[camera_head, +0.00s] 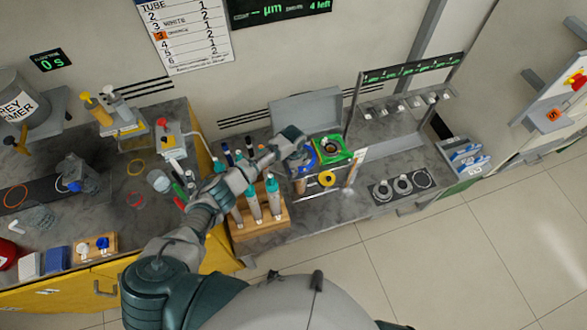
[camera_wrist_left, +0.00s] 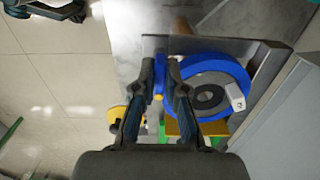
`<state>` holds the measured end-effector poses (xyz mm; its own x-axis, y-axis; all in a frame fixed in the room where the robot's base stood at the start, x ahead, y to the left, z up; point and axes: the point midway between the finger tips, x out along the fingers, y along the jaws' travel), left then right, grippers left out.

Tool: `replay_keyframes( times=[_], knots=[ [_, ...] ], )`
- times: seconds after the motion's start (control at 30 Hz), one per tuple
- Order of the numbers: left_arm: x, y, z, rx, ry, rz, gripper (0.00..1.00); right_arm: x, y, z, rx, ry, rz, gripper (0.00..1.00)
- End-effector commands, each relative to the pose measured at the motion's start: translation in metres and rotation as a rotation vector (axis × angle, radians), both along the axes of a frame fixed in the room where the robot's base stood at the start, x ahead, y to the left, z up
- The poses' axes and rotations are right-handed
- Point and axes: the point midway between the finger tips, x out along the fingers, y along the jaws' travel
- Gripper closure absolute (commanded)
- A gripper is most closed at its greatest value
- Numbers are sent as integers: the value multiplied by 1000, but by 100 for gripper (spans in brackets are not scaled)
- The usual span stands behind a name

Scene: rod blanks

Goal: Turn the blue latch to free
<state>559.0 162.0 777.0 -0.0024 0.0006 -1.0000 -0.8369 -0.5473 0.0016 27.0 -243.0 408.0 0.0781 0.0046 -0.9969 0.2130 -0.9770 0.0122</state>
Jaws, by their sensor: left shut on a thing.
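The blue latch (camera_head: 309,161) is a ring beside a green frame (camera_head: 333,148) on the grey bench. In the left wrist view the blue latch (camera_wrist_left: 207,68) shows as a thick ring around a dark grey hub, with a small light tab on it. A blue lever part (camera_wrist_left: 158,88) juts from it between my fingers. My left gripper (camera_wrist_left: 161,92) is shut on this lever. In the head view my left gripper (camera_head: 297,152) reaches the latch from the left and covers part of it. My right gripper is not in view.
A yellow ring part (camera_head: 326,179) sits just in front of the latch. A wooden rack (camera_head: 257,223) with teal-topped tubes stands close below my left forearm. A grey open box lid (camera_head: 306,107) rises behind.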

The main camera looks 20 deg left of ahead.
Motion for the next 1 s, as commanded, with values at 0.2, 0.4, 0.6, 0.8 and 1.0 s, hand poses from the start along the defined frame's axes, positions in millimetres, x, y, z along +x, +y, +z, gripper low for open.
replay_keyframes(
  times=[0.2, 0.4, 0.6, 0.8, 1.0],
  knots=[
    [1, 1, 1, 2, -3, -2, 100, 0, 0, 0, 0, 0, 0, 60],
    [1, 0, 1, 1, -3, -1, 64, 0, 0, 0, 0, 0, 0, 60],
    [1, 0, 0, 1, -2, 0, 64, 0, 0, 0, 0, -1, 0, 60],
    [1, 0, 12, -1, -4, 0, 64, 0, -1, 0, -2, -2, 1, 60],
    [2, 0, 55, -1, -6, -1, 64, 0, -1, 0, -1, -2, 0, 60]
  ],
)
